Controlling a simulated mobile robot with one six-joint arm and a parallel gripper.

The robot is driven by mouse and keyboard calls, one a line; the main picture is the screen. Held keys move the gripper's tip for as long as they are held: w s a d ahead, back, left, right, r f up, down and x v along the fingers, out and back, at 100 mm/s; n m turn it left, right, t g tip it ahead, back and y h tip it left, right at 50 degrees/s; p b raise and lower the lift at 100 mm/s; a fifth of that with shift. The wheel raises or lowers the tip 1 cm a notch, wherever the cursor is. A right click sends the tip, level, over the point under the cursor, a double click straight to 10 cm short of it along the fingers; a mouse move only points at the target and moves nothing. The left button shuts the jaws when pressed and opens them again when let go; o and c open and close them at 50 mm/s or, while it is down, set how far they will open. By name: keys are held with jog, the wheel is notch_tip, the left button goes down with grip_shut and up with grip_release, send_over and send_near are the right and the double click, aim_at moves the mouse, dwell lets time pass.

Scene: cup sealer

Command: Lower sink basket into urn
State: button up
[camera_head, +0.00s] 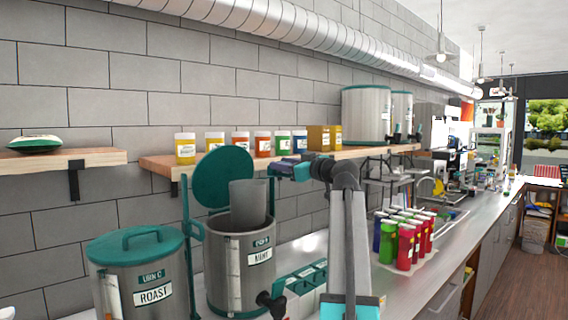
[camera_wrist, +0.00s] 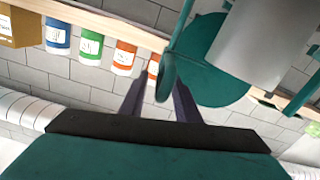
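The sink basket (camera_head: 248,203) is a grey cylinder with a teal handle. In the head view it stands upright at the mouth of the steel urn labelled MINT (camera_head: 226,268), its top well above the rim and its lower end hidden. The urn's round teal lid (camera_head: 223,177) is raised behind it. My gripper (camera_head: 274,172) is at the basket's upper right. In the wrist view the basket (camera_wrist: 262,40) is at upper right, and its teal handle (camera_wrist: 165,78) lies between the fingers of my gripper (camera_wrist: 160,85), which appears shut on it. Finger contact is not clear.
A lidded ROAST urn (camera_head: 137,275) stands close at left. Red, green and blue cups (camera_head: 405,240) stand on the counter at right. Teal-topped boxes (camera_head: 305,283) sit right of the MINT urn. A wooden shelf (camera_head: 158,162) with several jars runs behind.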

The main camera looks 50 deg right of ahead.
grip_shut()
notch_tip(320, 180, down, 14)
jog(key=b, duration=1.2)
jog(key=shift+r+b, duration=0.2)
jog(key=shift+b, duration=0.2)
grip_release()
jog(key=shift+d, duration=0.1)
jog(key=shift+s, duration=0.1)
